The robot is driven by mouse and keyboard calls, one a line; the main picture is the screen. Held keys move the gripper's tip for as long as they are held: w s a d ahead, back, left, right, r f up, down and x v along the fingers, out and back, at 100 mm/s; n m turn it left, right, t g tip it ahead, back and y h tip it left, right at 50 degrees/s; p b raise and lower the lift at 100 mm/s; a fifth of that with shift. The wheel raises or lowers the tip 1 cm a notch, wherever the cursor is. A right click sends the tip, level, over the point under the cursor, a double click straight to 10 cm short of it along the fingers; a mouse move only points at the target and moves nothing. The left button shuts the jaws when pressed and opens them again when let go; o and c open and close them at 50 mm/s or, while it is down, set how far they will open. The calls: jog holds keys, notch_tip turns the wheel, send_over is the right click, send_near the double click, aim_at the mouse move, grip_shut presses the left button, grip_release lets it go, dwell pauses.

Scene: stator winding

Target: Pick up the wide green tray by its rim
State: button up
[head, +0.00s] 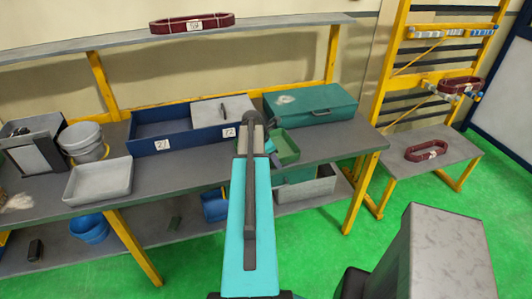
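An open green tray (287,151) sits on the grey workbench just right of my arm, near the bench's front edge. My teal arm link covers its left side, so its full width is hidden. Its right rim shows clear. My arm reaches up the middle of the picture from the bottom edge. My gripper cannot be made out; it is hidden behind the arm or out of view. I see nothing held.
A closed green case (311,105) stands behind the tray. A blue divided bin (165,133), a grey tray (98,179) and a grey bucket (82,137) stand left on the bench (165,185). Boxes sit on the lower shelf. A low grey stand (455,148) is at right.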

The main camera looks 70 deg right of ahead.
grip_shut()
jog(key=shift+a+r, duration=0.1)
jog(key=shift+r, duration=0.05)
dwell(0.5)
jog(key=shift+r+b, duration=1.05)
jog(key=shift+r, duration=0.4)
jog(key=w+a+r+b, duration=0.1)
jog(key=a+b, duration=0.4)
jog(key=a, duration=1)
jog(key=shift+w+a+r, duration=0.35)
jog(key=shift+r, duration=0.05)
